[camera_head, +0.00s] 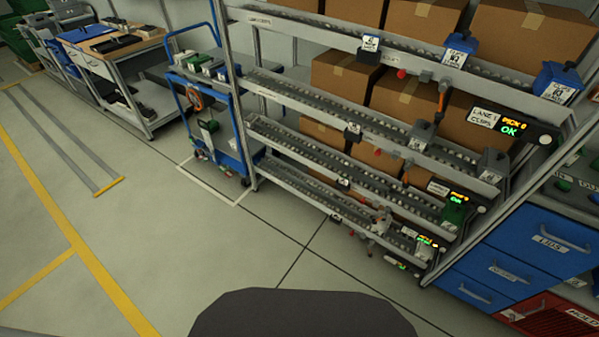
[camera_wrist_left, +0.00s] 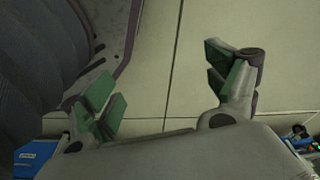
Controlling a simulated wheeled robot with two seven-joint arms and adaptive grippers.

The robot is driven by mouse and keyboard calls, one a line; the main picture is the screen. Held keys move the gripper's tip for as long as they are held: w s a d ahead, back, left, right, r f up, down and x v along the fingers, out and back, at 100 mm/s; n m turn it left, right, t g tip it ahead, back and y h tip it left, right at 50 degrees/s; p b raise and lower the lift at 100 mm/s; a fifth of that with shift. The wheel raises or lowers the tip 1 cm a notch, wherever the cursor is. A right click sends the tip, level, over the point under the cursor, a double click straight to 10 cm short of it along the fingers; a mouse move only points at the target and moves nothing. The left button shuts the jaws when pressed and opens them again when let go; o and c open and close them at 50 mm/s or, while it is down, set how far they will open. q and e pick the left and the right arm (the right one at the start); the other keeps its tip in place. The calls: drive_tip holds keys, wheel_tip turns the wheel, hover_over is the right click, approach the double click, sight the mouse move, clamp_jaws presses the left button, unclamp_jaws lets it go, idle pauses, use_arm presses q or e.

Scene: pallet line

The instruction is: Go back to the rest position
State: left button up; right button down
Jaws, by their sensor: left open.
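My left gripper (camera_wrist_left: 165,85) shows in the left wrist view with its two green-padded fingers spread wide apart. Nothing is between the fingers; only the pale floor (camera_wrist_left: 205,110) shows behind them. A dark ribbed part, which looks like my own body, fills the left side of that view. Neither gripper shows in the head view, and my right gripper is in no view. A dark rounded part at the bottom middle of the head view seems to be mine.
A flow rack (camera_head: 330,115) with cardboard boxes (camera_head: 420,20) stands ahead to the right. A blue cart (camera_head: 226,140) is beside its left end. Blue drawers (camera_head: 532,240) and a red bin (camera_head: 545,315) are at the right. A workbench (camera_head: 115,60) stands far left. Floor at left is clear.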

use_arm(q)
drive_tip(key=s+a+r+p, duration=0.1)
drive_tip(key=s+r+p, duration=0.1)
drive_tip(key=s+p, duration=0.5)
drive_tip(key=s+a+r+p, duration=0.2)
drive_tip(key=s+r+p, duration=0.1)
drive_tip(key=s+p, duration=0.3)
drive_tip(key=shift+s+g+p, duration=0.4)
drive_tip(key=shift+s, duration=0.7)
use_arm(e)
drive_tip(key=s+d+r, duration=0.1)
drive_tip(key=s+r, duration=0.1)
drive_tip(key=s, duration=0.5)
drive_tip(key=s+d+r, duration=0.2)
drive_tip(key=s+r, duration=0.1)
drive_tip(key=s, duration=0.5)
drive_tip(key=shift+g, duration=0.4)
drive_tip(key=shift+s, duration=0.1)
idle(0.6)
use_arm(q)
drive_tip(key=shift+f, duration=0.1)
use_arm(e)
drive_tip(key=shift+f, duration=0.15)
use_arm(q)
wheel_tip(320, 180, down, 4)
drive_tip(key=b, duration=0.5)
drive_tip(key=shift+f, duration=0.25)
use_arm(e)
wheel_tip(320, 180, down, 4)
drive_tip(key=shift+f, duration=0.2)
